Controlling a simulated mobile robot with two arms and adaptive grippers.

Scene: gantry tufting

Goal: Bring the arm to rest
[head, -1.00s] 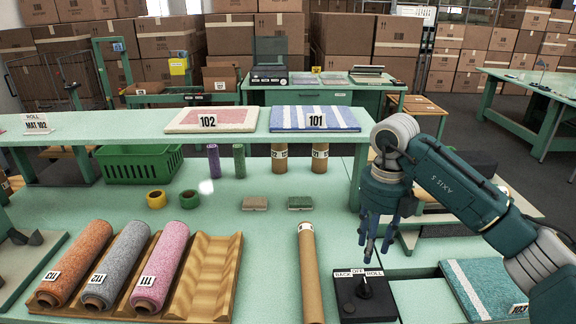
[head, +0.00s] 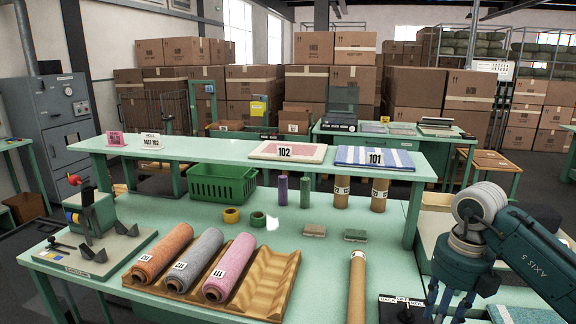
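My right arm comes in from the right edge in the head view. My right gripper (head: 447,304) hangs pointing down at the lower right, above the bench and beside the black switch box (head: 398,308). Its blue fingers show, but their tips are partly cut off by the lower edge, and I cannot tell whether they are open or shut. I see nothing held in it. My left arm and gripper are not in view.
A cardboard tube (head: 357,285) lies left of the switch box. A wooden cradle (head: 268,278) holds orange, grey and pink rolls. A raised shelf (head: 215,152) carries mats 102 (head: 287,151) and 101 (head: 374,158). A green crate (head: 222,184) stands below it.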

